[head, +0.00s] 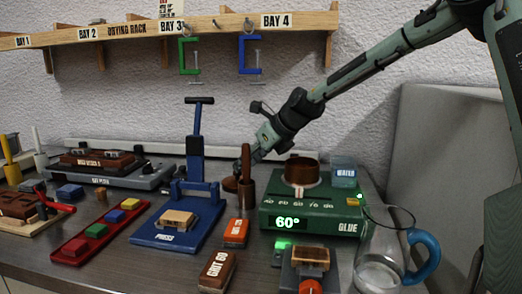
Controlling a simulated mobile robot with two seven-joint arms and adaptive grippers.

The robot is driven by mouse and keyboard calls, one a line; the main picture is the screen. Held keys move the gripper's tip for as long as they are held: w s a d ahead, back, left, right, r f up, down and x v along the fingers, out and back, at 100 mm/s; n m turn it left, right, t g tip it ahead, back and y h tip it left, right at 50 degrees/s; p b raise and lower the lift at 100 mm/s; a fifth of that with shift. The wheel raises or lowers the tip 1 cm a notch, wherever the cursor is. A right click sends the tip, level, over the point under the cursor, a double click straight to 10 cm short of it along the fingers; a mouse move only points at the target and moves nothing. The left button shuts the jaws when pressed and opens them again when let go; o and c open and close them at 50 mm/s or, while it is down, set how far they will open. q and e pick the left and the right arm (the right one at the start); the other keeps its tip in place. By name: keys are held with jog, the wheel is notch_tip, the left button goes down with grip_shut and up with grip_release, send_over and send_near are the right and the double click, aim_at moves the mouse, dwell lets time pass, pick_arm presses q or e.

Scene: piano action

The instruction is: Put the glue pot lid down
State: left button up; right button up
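The glue pot (302,170) is a brown, open-topped pot sitting in the green glue heater (312,212), whose display reads 60°. A dark brown round piece that looks like the glue pot lid (230,185) is low at the table, left of the heater and beside the blue press. My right gripper (242,170) reaches down from the upper right, with its fingertips right at the lid. An upright brown handle partly hides the fingertips and the lid's right side. I cannot tell whether the fingers still grip the lid. My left gripper is not in view.
The blue press (180,215) stands left of the lid. An orange block (236,232) and a GRIT 60 block (217,270) are in front. A glass jug (385,255) with a blue handle is at right, and a water container (343,172) is behind the heater.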

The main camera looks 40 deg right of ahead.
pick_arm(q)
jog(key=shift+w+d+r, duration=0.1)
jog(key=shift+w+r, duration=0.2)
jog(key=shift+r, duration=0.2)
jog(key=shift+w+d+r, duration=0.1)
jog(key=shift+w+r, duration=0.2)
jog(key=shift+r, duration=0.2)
pick_arm(e)
jog(key=a+v, duration=0.1)
jog(key=v, duration=0.6)
jog(key=shift+d, duration=0.45)
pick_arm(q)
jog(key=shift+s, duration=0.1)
pick_arm(e)
jog(key=shift+s, duration=0.1)
